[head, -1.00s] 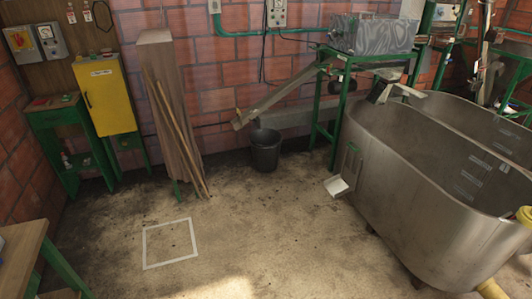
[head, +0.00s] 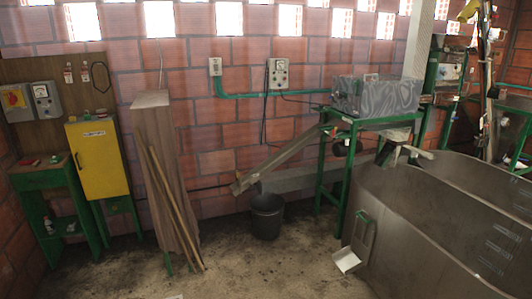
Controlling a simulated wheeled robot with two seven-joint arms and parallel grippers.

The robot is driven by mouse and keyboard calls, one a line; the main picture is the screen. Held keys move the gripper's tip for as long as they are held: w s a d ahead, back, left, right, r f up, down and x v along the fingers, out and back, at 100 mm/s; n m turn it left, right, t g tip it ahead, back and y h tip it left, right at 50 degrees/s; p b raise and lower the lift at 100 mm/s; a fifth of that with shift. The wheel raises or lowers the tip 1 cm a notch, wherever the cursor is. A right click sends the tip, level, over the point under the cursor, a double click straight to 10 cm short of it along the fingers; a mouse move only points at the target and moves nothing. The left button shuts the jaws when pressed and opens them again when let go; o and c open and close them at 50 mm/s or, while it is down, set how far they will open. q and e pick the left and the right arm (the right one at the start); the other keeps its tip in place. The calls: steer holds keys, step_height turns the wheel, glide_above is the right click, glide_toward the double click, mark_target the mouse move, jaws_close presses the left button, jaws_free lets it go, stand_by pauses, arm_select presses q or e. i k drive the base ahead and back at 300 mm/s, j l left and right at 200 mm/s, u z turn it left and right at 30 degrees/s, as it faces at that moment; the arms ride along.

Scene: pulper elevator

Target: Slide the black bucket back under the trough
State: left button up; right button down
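The black bucket (head: 267,217) stands upright on the concrete floor near the back brick wall, in the middle of the head view. The sloping metal trough (head: 277,161) comes down to the left from the green-framed machine. The trough's lower end (head: 238,187) hangs above and slightly left of the bucket's rim. From this angle I cannot tell how far the bucket is in front of or behind that end. Neither of my grippers is in view.
A large steel tank (head: 400,235) fills the right side, with a small white-lipped chute (head: 346,260) at its near left. A wooden panel (head: 163,170) with leaning sticks stands left of the bucket. A yellow cabinet (head: 98,160) and green shelf (head: 50,190) are farther left. Floor before the bucket is clear.

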mark_target(267, 211)
steer(key=i, duration=2.3)
steer(key=i+j, duration=0.1)
steer(key=i, duration=2.15)
steer(key=l+z, duration=0.05)
steer(key=l, duration=0.05)
